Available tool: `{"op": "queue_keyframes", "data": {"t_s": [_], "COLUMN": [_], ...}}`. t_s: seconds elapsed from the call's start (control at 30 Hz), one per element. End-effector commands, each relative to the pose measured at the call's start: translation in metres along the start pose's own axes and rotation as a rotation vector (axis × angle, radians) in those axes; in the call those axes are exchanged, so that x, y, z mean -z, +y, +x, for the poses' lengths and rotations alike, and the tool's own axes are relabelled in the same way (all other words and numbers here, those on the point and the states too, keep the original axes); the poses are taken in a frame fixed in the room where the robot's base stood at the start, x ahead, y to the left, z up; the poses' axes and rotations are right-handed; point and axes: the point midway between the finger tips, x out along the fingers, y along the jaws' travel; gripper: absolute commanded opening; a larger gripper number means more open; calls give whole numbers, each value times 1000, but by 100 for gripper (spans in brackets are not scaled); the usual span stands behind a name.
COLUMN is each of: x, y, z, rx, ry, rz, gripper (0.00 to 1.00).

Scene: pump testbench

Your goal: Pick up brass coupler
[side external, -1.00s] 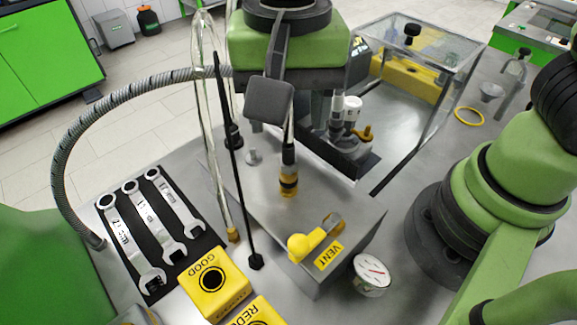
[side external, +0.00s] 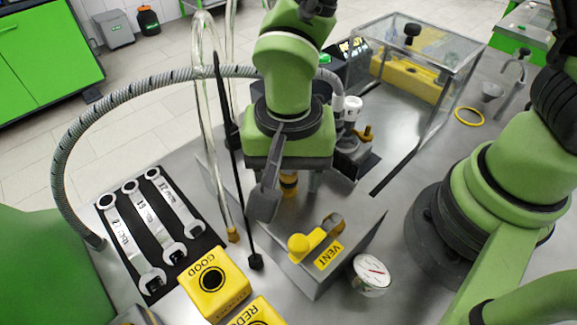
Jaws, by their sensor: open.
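The yellow vent handle (side external: 312,242) stands close in front. A clear tube (side external: 207,110) and black rod (side external: 238,175) rise at left. A clear case (side external: 435,70) stands behind.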

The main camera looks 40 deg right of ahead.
Motion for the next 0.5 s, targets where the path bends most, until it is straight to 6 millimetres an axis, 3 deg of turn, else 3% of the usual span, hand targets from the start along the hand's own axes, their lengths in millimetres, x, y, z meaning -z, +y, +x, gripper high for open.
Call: {"op": "queue_keyframes", "data": {"t_s": [0.1,0.13,0.37,0.5], "x": [0,0,0,0], "y": [0,0,0,0], "z": [0,0,-1,-1], "rx": [0,0,0,1], "ry": [0,0,0,0], "rz": [0,0,0,0], "gripper": [55,51,0,0]}}
